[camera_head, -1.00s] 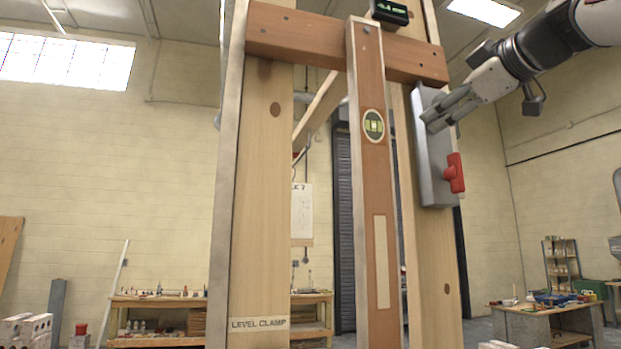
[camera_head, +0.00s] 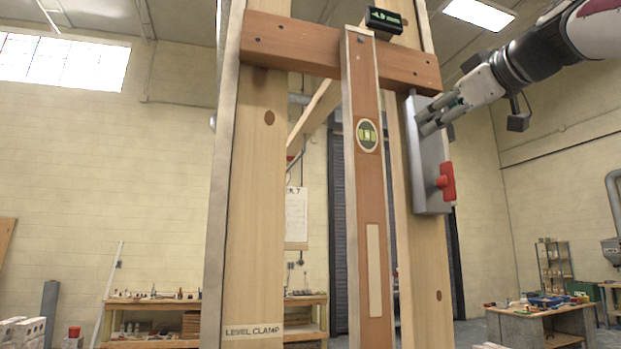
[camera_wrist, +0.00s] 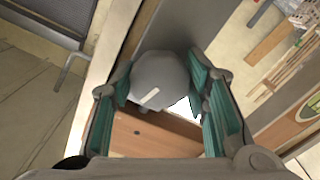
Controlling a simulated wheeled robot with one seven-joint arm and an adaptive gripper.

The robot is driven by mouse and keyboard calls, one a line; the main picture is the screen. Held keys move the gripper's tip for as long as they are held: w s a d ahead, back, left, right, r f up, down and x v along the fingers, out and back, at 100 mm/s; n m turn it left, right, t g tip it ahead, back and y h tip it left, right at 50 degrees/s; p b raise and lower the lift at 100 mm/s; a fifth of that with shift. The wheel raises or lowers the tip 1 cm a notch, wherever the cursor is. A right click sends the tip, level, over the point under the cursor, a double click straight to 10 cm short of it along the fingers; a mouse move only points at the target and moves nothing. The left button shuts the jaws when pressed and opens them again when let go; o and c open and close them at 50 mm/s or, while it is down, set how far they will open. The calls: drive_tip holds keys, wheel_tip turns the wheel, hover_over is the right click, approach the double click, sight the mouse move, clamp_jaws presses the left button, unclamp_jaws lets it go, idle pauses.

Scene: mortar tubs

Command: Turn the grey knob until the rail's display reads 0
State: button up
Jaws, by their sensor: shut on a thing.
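The grey knob (camera_wrist: 163,78) is round with a white index line, in the middle of the wrist view. My gripper (camera_wrist: 158,88) has its green-padded fingers on both sides of the knob and is shut on it. In the head view my gripper (camera_head: 438,115) is at the upper part of the grey box (camera_head: 431,165), and its fingers hide the knob. The reddish wooden rail (camera_head: 300,45) crosses the posts and slopes down to the right in the picture. Its black display (camera_head: 385,19) shows green characters too small to read surely.
A red handle (camera_head: 446,181) sticks out of the grey box below my gripper. A spirit level with a green vial (camera_head: 367,135) hangs upright from the rail. Wooden posts (camera_head: 255,200) stand on both sides. Workbenches (camera_head: 540,315) are far behind.

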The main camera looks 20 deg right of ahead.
drive_tip(key=m+p, duration=0.1)
drive_tip(key=m, duration=0.2)
drive_tip(key=shift+m, duration=0.4)
drive_tip(key=m+p, duration=0.1)
drive_tip(key=m, duration=0.2)
drive_tip(key=shift+r+m, duration=0.1)
drive_tip(key=shift+m, duration=0.2)
drive_tip(key=m+p, duration=0.1)
drive_tip(key=m, duration=0.2)
drive_tip(key=shift+a+m+p, duration=0.1)
drive_tip(key=shift+m+p, duration=0.2)
drive_tip(key=m+p, duration=0.1)
drive_tip(key=m, duration=0.2)
drive_tip(key=shift+m, duration=0.3)
drive_tip(key=m+p, duration=0.1)
drive_tip(key=m, duration=0.2)
drive_tip(key=shift+m+p, duration=0.3)
drive_tip(key=shift+p, duration=0.1)
drive_tip(key=m+p, duration=0.1)
drive_tip(key=m, duration=0.2)
drive_tip(key=shift+s+m+p, duration=0.1)
drive_tip(key=shift+m+p, duration=0.2)
drive_tip(key=shift+p, duration=0.05)
drive_tip(key=m+p, duration=0.2)
drive_tip(key=m, duration=0.2)
drive_tip(key=shift+m+p, duration=0.75)
drive_tip(key=shift+m, duration=0.95)
